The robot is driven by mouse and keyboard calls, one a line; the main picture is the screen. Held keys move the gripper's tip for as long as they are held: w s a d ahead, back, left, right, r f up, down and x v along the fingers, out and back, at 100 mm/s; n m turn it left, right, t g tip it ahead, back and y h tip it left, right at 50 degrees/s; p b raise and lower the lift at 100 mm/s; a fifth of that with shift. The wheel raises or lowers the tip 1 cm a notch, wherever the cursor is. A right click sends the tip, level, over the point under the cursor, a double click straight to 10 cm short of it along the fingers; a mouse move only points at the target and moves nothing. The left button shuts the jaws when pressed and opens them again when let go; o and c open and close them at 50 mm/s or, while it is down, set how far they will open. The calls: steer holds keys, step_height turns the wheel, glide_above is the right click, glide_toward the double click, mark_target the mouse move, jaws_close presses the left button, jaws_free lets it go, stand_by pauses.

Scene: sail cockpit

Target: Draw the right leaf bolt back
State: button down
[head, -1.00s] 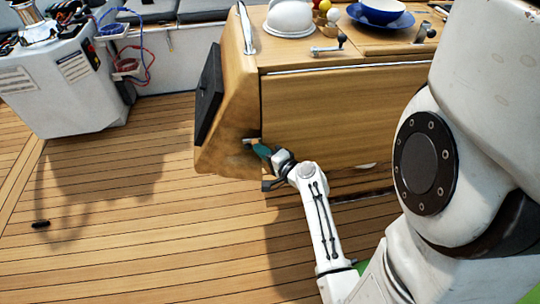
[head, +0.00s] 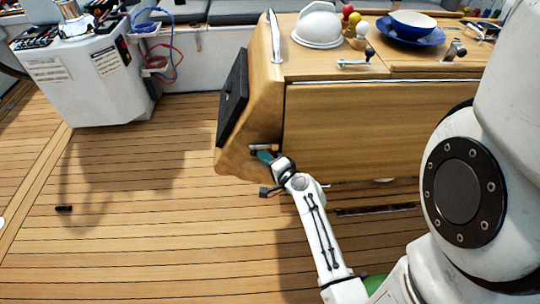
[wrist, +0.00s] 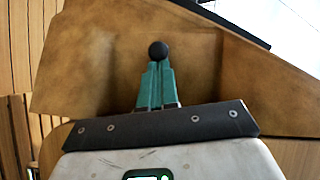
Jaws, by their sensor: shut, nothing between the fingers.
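A small bolt with a pale metal bar (head: 264,147) sits low on the end panel of the wooden table; in the wrist view a dark round knob (wrist: 158,50) stands straight ahead of my fingertips. I cannot tell whether this is the right leaf bolt. My gripper (head: 264,156) has teal fingers, shut and empty, just below the bar. The fingers also show in the wrist view (wrist: 158,80), their tips at or just short of the knob; contact is unclear.
The table's hanging front leaf (head: 370,130) is right of my gripper. A dark panel (head: 233,95) is on the table's end. A white bowl-like cover (head: 317,28) and a blue dish (head: 400,32) stand on top. The plank floor at left is mostly clear, with a small dark object (head: 63,208).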

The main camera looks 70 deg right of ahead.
steer(key=shift+w+a, duration=0.2)
steer(key=shift+a, duration=0.05)
steer(key=b+v, duration=0.1)
steer(key=v, duration=1)
steer(key=shift+d+b, duration=0.3)
steer(key=shift+d, duration=0.05)
steer(key=shift+s, duration=0.15)
